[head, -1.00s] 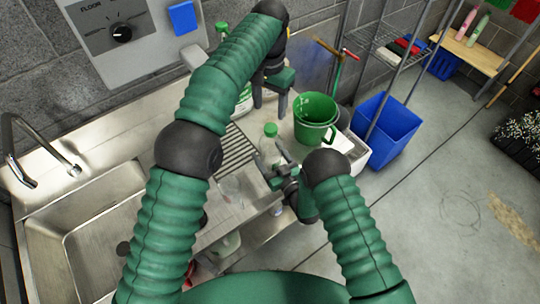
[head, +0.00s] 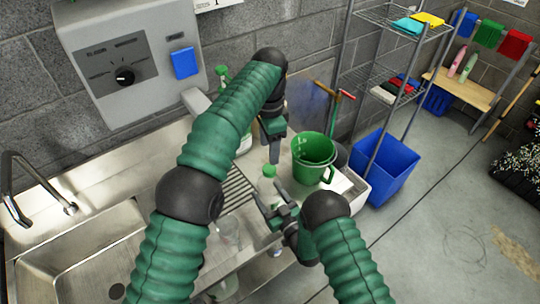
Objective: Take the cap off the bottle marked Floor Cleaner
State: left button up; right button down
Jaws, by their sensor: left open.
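A clear bottle with a green cap (head: 268,171) stands upright on the counter at mid-picture; its label cannot be read. My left gripper (head: 273,155) points down from above, open and empty, with its fingertips just above or behind the cap. My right gripper (head: 272,199) is low at the bottle's near side, one finger on each side of the bottle body. Whether its fingers touch the bottle cannot be told. A white bottle with green (head: 245,142) is partly hidden behind my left arm.
A green bucket (head: 313,165) stands close right of the bottle. A steel sink (head: 85,250) lies at left, and a drain grid (head: 238,190) left of the bottle. A dispenser box (head: 125,75) is on the wall. A blue bin (head: 387,165) stands on the floor at right.

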aim_at(271, 168)
pick_arm(q)
jog(key=m, duration=0.6)
jog(key=shift+d+m, duration=0.1)
jog(key=shift+m, duration=0.2)
pick_arm(e)
jog(key=shift+f, duration=0.1)
pick_arm(q)
jog(key=m, duration=0.8)
jog(key=shift+m, duration=0.3)
jog(key=m, duration=0.4)
jog(key=shift+d, duration=0.1)
notch_tip(271, 168, down, 8)
jog(key=shift+c, duration=0.4)
jog(key=shift+s, duration=0.1)
grip_shut()
pick_arm(e)
jog(key=shift+s, duration=0.1)
